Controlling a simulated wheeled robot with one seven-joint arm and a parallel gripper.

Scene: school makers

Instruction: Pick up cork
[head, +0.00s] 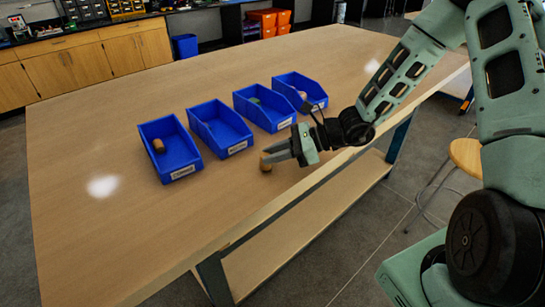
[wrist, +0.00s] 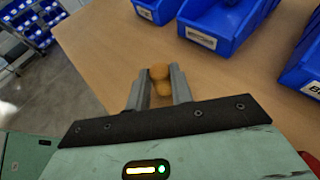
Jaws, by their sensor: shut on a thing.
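A brown cork (head: 265,165) is at my gripper's fingertips (head: 272,156), in front of the blue bins and near the table's front edge. In the wrist view the cork (wrist: 160,72) shows between the two grey fingers (wrist: 161,82), which are shut on it. The fingers hide part of its sides. I cannot tell whether its lower end touches the table. Another brown cork-like piece (head: 158,145) lies inside the leftmost blue bin (head: 183,172).
Three more labelled blue bins stand in a row to the right: the second (head: 237,148), third (head: 285,124) and fourth (head: 320,104). The third holds something green, the fourth something pale. The wooden table (head: 110,235) is bare at left and front. A stool (head: 466,155) stands at right.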

